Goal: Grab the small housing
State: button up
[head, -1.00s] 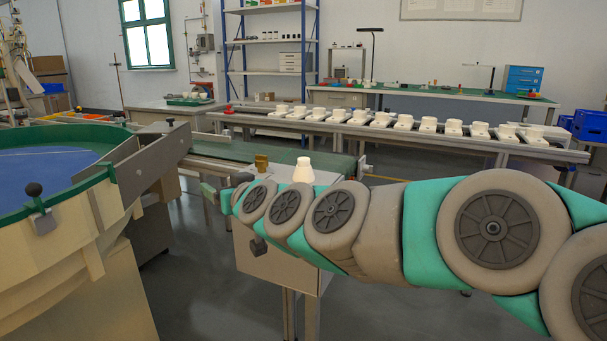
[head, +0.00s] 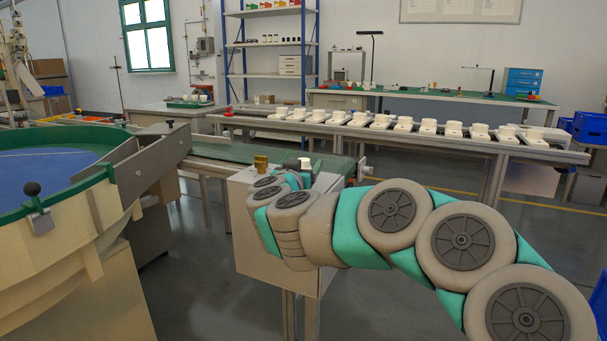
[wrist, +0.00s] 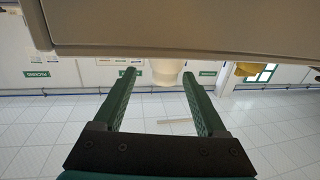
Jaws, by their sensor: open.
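The wrist picture looks upside down, and there the white housing (wrist: 168,73) shows against the stand's edge, between and beyond my fingertips. My gripper (wrist: 159,76) is open and empty, its two green fingers spread on either side of the housing in the picture. Contact with it is not visible. In the head view my gripper is largely hidden by my arm links.
A brass-coloured piece (head: 261,163) stands on the stand (head: 271,243) left of the housing; it also shows in the wrist view (wrist: 246,69). A green conveyor belt (head: 225,151) runs behind. A large round feeder (head: 60,205) is at left. White units line the rear bench.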

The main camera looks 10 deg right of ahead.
aim_at(307, 160)
jog(key=shift+w+d+f, duration=0.1)
jog(key=shift+w, duration=0.45)
jog(key=shift+x, duration=2.2)
jog(key=shift+f, duration=0.1)
jog(key=shift+c, duration=0.3)
grip_shut()
